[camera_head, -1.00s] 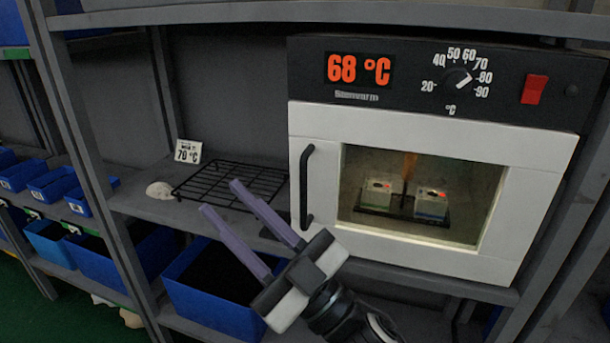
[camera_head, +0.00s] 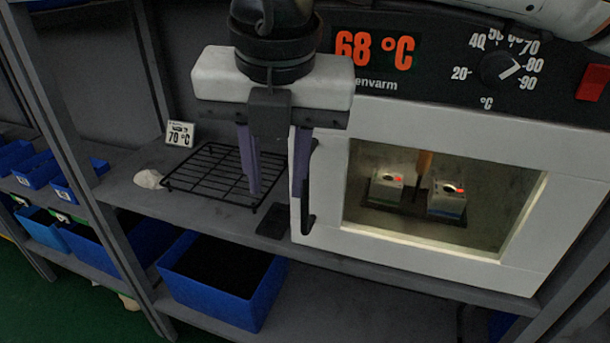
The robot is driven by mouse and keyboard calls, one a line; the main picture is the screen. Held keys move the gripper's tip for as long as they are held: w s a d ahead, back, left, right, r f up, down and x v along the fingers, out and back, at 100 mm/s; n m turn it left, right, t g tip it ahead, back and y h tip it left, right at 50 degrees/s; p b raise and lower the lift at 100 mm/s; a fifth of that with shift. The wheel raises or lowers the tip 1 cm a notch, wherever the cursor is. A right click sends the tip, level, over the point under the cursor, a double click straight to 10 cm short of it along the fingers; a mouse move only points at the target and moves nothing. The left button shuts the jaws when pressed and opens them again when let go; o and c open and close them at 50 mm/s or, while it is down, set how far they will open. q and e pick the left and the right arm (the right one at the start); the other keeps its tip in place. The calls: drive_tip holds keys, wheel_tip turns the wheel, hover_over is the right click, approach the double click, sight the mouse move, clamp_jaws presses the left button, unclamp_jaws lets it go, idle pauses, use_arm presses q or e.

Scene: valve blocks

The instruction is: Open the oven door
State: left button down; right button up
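The oven door (camera_head: 420,125) is white with a window and looks shut against the oven. Its black vertical handle (camera_head: 307,222) is on the door's left side, partly hidden behind a finger of my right gripper. My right gripper (camera_head: 275,192) comes down from above with its two purple fingers apart and nothing seen between them. One finger is at the handle, and the other hangs to its left over the shelf. I cannot tell whether the finger touches the handle. Through the window, two small blocks (camera_head: 446,200) stand inside the oven. My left gripper is not in view.
A black wire rack (camera_head: 205,175), a 70 °C card (camera_head: 180,134) and a pale crumpled item (camera_head: 148,179) are on the shelf left of the oven. A blue bin (camera_head: 205,298) is below. The oven display (camera_head: 375,52) reads 68 °C, beside a dial (camera_head: 497,68) and red switch (camera_head: 593,82).

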wheel_tip(320, 180, up, 3)
drive_tip(key=w+d+m+t+h, duration=0.1)
drive_tip(key=w+d, duration=0.1)
drive_tip(key=d, duration=0.1)
drive_tip(key=p, duration=0.1)
hover_over(305, 228)
drive_tip(key=shift+t, duration=0.3)
drive_tip(key=f, duration=0.9)
drive_tip(key=shift+w+f, duration=0.3)
drive_tip(key=shift+w, duration=0.05)
clamp_jaws()
